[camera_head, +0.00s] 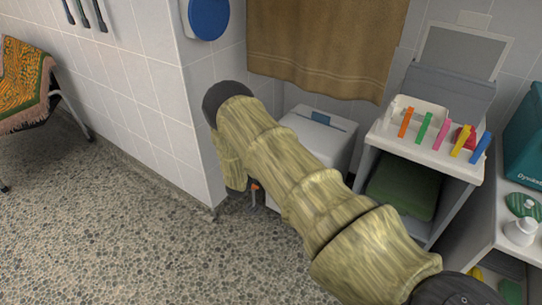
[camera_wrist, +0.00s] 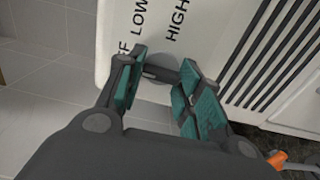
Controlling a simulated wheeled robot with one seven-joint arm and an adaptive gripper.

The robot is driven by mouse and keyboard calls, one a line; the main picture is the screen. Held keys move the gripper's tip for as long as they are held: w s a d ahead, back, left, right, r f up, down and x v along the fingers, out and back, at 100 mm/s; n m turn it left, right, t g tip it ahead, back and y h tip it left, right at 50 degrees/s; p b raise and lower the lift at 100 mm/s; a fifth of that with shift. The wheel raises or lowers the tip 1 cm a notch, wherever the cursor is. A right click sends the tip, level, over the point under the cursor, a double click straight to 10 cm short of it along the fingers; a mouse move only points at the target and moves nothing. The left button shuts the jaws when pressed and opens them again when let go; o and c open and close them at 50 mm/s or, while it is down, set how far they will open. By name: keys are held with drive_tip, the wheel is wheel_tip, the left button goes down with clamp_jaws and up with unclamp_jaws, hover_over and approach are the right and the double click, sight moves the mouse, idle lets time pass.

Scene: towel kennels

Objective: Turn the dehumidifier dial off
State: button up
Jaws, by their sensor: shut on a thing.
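The dehumidifier (camera_head: 337,141) is a white box standing on the floor against the wall, partly hidden behind my arm in the head view. In the wrist view its white front panel (camera_wrist: 205,35) fills the top, with the labels "LOW" and "HIGH" and the end of "OFF" beside the dial. The dial (camera_wrist: 156,88) is a grey disc with a darker bar, partly hidden between my fingers. My gripper (camera_wrist: 162,68) has its teal-padded fingers on both sides of the dial and is shut on it. I cannot tell which label the dial points to.
Dark vent slots (camera_wrist: 275,45) run beside the dial. A brown towel (camera_head: 322,45) hangs above the dehumidifier. A shelf unit (camera_head: 428,149) with coloured clips stands close on the right. The tiled wall corner (camera_head: 200,100) is on the left, with open pebbled floor (camera_head: 90,220) beyond.

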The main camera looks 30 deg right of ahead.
drive_tip(key=shift+w+a, duration=0.15)
drive_tip(key=shift+a, duration=0.05)
drive_tip(key=o, duration=1)
drive_tip(key=shift+d, duration=0.1)
drive_tip(key=v, duration=1.2)
drive_tip(key=shift+f, duration=0.1)
